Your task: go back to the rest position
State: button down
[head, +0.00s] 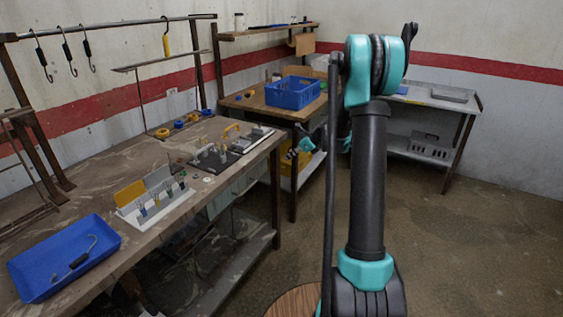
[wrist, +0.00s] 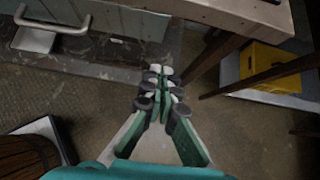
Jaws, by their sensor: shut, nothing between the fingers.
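My gripper (wrist: 160,78) shows in the wrist view with its fingers shut together and nothing between them. It hangs over the floor in front of the workbench, clear of anything I can see. In the head view, teal parts at the far end of my arm show beside the near table's right end, partly hidden behind my upright dark arm link.
Hooks hang from the rail (head: 110,29) above. A table behind bears a blue crate (head: 293,95). A yellow crate (wrist: 268,70) sits low. Floor at right (head: 480,230) is free.

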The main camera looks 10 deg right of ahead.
jog(key=s+d+f+n+h, duration=0.1)
jog(key=s+n+h, duration=0.1)
jog(key=s+n, duration=0.6)
jog(key=s+d+n+h, duration=0.1)
jog(key=s+n, duration=0.7)
jog(key=s, duration=1.1)
jog(key=s+d+f+n+g+h, duration=0.1)
jog(key=s+n+h, duration=0.3)
jog(key=s+n, duration=0.5)
jog(key=s+d, duration=0.1)
jog(key=s, duration=0.4)
jog(key=shift+s+f, duration=0.3)
